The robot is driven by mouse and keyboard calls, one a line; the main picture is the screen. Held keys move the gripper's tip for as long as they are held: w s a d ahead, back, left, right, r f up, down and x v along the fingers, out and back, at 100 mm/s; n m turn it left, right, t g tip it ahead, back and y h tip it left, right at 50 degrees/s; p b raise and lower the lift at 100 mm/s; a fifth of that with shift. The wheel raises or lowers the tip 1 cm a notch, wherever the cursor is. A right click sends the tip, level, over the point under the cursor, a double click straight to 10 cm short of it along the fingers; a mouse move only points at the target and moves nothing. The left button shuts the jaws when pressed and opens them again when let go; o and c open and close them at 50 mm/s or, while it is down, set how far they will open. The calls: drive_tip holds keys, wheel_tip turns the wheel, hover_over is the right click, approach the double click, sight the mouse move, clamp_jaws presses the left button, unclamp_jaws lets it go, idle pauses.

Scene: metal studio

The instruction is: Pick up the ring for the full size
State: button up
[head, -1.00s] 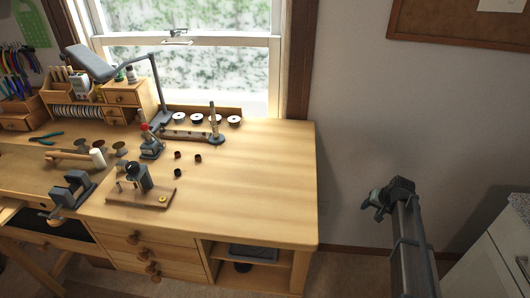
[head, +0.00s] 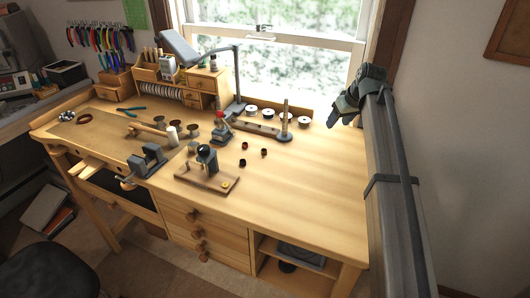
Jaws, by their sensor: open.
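Three small dark ring-like pieces lie on the wooden workbench top (head: 305,185): one at the back (head: 244,146), one to its right (head: 264,152) and one in front (head: 243,162). They are too small to tell which is the full-size one. My gripper (head: 338,114) is open and empty above the back right of the bench, well to the right of the pieces and apart from them. Its fingers are small and dark in the head view.
A post on a round base (head: 285,122) stands behind the pieces, beside several white discs. A wooden board with a dark device (head: 207,158) and a red-topped tool (head: 221,128) stand to their left. A lamp (head: 180,47) rises behind. The bench's right side is clear.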

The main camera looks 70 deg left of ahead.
drive_tip(key=s+a+r+n+g+h, duration=0.1)
drive_tip(key=s+a+r+n, duration=0.15)
drive_tip(key=s, duration=0.45)
drive_tip(key=s+a+r+n+h, duration=0.1)
drive_tip(key=s+n, duration=0.2)
drive_tip(key=s, duration=0.4)
drive_tip(key=n+h, duration=0.2)
drive_tip(key=n, duration=0.2)
hover_over(265, 154)
drive_tip(key=f, duration=0.4)
drive_tip(key=shift+w+a+f, duration=0.1)
drive_tip(key=shift+w+f, duration=0.2)
drive_tip(key=shift+w, duration=0.05)
drive_tip(key=shift+s+a+f, duration=0.1)
drive_tip(key=shift+a+f, duration=0.1)
drive_tip(key=shift+f, duration=1.3)
drive_tip(key=shift+s+a+f, duration=0.1)
drive_tip(key=shift+a+f, duration=0.1)
drive_tip(key=shift+f, duration=1.3)
clamp_jaws()
